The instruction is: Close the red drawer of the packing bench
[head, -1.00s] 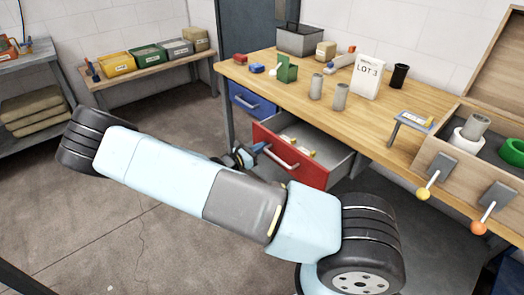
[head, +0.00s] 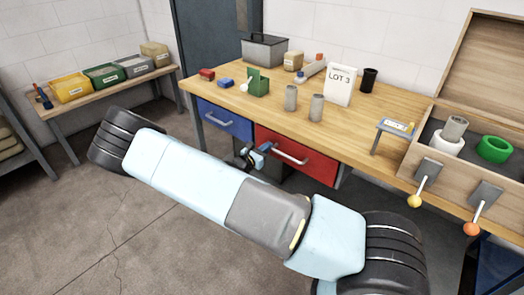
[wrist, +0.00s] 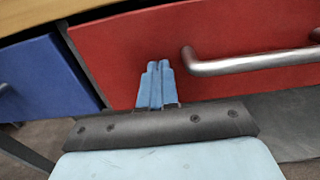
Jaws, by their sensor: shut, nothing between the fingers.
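The red drawer (head: 297,155) sits under the wooden top of the packing bench (head: 330,125). Its front is about flush with the bench and no open interior shows. Its silver bar handle (head: 290,154) also shows in the wrist view (wrist: 250,63). My gripper (wrist: 157,68) is shut and empty, its blue fingertips at the red front (wrist: 130,50), left of the handle. I cannot tell if they touch it. In the head view my gripper (head: 255,155) is small and partly hidden behind my arm, at the drawer's left end.
A blue drawer (head: 224,120) is closed left of the red one. The bench top holds a LOT 3 card (head: 340,85), grey cylinders (head: 303,102) and a green holder (head: 258,82). A wooden box with levers (head: 450,180) stands at the right. Floor at left is clear.

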